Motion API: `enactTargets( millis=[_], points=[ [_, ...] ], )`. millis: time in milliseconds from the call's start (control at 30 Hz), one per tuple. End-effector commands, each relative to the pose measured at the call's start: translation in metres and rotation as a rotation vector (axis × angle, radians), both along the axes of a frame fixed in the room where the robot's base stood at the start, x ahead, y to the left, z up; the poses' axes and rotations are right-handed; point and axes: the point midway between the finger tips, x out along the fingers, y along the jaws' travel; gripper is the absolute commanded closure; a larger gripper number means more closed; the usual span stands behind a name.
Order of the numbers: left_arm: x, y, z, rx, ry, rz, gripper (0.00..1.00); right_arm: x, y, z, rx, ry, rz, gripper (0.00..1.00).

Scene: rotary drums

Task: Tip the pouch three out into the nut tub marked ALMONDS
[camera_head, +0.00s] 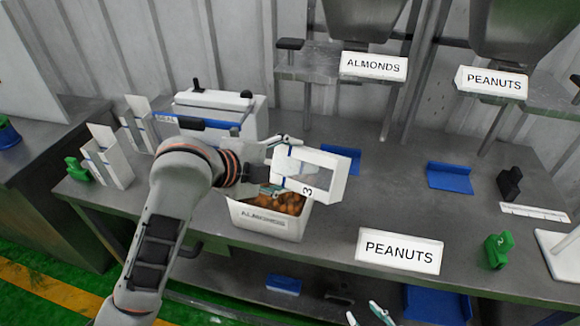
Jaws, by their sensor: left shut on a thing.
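The pouch three (318,170) is a white box-like pouch with a "3" on it. My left gripper (278,166) is shut on the pouch and holds it tilted on its side above the nut tub marked ALMONDS (265,222). The white tub stands on the bench with brown nuts showing inside; the pouch and gripper hide part of its opening. Whether anything is falling from the pouch cannot be told. My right gripper (368,315) is at the bottom edge, its fingertips apart and empty, in front of the bench.
A sealing machine (215,112) and white pouches (107,158) are at the left. Blue scoop-like pieces (450,176) and a green object (498,250) lie right. Hoppers hang above the ALMONDS plate (373,66) and PEANUTS plate (493,83).

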Motion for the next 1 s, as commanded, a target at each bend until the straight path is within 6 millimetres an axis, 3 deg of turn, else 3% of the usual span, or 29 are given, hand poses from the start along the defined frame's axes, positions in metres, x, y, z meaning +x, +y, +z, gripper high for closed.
enactTargets(
  millis=[733, 1000],
  points=[
    [0.013, 0.015, 0.001, -0.211, 0.185, 0.0, 0.83, -0.001, -0.002, 0.0, -0.005, 0.0, 0.005, 0.6],
    [0.007, 0.008, 0.003, -0.12, 0.104, -0.003, 0.83, 0.0, 0.001, 0.0, 0.001, 0.0, 0.0, 0.6]
  ],
)
